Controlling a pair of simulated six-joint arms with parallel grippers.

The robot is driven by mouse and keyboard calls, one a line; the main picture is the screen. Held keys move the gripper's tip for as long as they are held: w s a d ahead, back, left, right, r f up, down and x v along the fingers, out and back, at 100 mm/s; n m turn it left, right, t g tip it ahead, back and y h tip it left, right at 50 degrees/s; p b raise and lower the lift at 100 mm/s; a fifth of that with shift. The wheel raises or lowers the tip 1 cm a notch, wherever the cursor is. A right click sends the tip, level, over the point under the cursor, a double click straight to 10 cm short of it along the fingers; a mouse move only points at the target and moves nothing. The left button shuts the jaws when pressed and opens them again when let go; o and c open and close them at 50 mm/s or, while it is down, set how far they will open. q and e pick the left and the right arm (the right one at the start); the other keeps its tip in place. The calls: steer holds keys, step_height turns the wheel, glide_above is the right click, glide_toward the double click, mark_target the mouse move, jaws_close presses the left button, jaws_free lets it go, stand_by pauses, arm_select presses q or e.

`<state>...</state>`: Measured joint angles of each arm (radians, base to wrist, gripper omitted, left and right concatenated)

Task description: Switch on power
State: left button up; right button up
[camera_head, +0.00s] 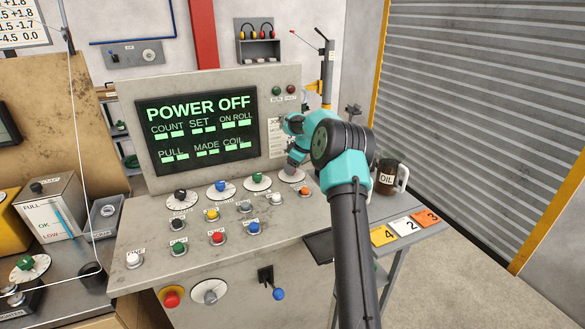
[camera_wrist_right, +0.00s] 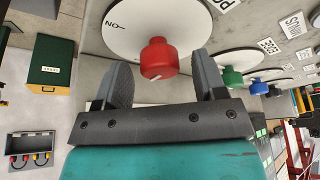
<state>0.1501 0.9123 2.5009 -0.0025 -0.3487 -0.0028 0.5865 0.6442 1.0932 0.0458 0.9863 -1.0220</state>
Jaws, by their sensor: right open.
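The console's screen (camera_head: 200,128) reads "POWER OFF" in green. My right gripper (camera_head: 294,164) is over the right end of the row of dials on the console. In the right wrist view, the fingers of my right gripper (camera_wrist_right: 163,78) are open, one on each side of a red knob (camera_wrist_right: 157,60). The knob sits on a white round dial (camera_wrist_right: 190,22) with an upside-down "ON" mark; this dial's edge also shows in the head view (camera_head: 300,178). The knob is hidden in the head view. I cannot tell whether the fingers touch it. My left gripper is not in view.
Dials with green (camera_head: 258,177), blue (camera_head: 221,186) and black (camera_head: 180,194) knobs stand left of the gripper. Several coloured buttons lie in front. An oil can (camera_head: 387,178) and numbered cards (camera_head: 405,225) are on the right. A blue-ended lever (camera_head: 278,293) is on the front panel.

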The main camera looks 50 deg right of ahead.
steer(key=shift+w+f, duration=0.15)
steer(key=shift+f, duration=0.15)
steer(key=shift+c, duration=0.3)
steer(key=c, duration=0.9)
steer(key=shift+o, duration=0.2)
